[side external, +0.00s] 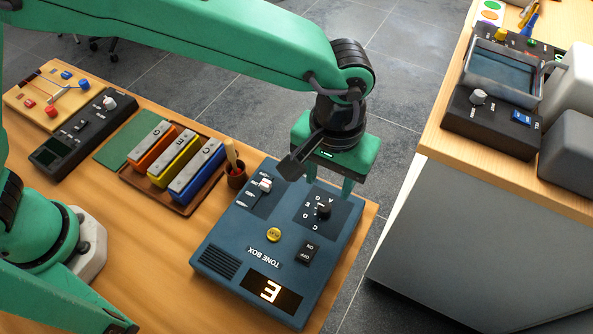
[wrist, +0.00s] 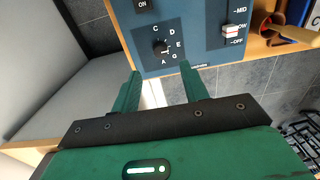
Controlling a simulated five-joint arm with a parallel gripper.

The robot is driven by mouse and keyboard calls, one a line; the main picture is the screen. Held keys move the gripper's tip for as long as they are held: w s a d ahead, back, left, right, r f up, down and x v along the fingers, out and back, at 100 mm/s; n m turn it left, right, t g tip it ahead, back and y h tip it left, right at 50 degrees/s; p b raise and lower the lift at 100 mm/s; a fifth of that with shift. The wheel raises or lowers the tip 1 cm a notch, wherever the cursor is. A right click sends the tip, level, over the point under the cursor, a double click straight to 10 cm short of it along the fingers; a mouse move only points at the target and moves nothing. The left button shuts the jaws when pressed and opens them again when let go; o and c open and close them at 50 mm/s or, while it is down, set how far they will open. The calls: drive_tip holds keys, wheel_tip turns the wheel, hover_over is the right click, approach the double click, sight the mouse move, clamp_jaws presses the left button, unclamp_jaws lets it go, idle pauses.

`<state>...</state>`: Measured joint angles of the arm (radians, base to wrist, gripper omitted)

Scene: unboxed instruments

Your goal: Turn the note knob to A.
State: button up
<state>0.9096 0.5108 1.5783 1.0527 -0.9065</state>
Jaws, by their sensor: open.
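The blue tone box (side external: 225,235) lies on the wooden table in the side view, its lettering upside down there. Its black note knob (side external: 323,210) sits on a dark panel ringed by note letters. In the wrist view the knob (wrist: 160,47) shows C, D, E, G and A around it, with A on the gripper's side. I cannot clearly tell where its pointer aims. The lit display (side external: 270,291) seems to show E. My gripper (side external: 329,185) is open and empty above the box's far edge. In the wrist view its fingertips (wrist: 162,72) are spread, short of the knob.
The box also has a white slider (side external: 265,185), a yellow button (side external: 274,235) and an ON switch (side external: 308,251). A brown cup (side external: 236,176) with a wooden stick stands beside it. Colored chime bars (side external: 175,160) are left of that. A second bench (side external: 450,150) stands right, across a floor gap.

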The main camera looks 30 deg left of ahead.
sight(325, 206)
drive_tip(key=shift+f, duration=0.1)
drive_tip(key=shift+f, duration=3.8)
clamp_jaws()
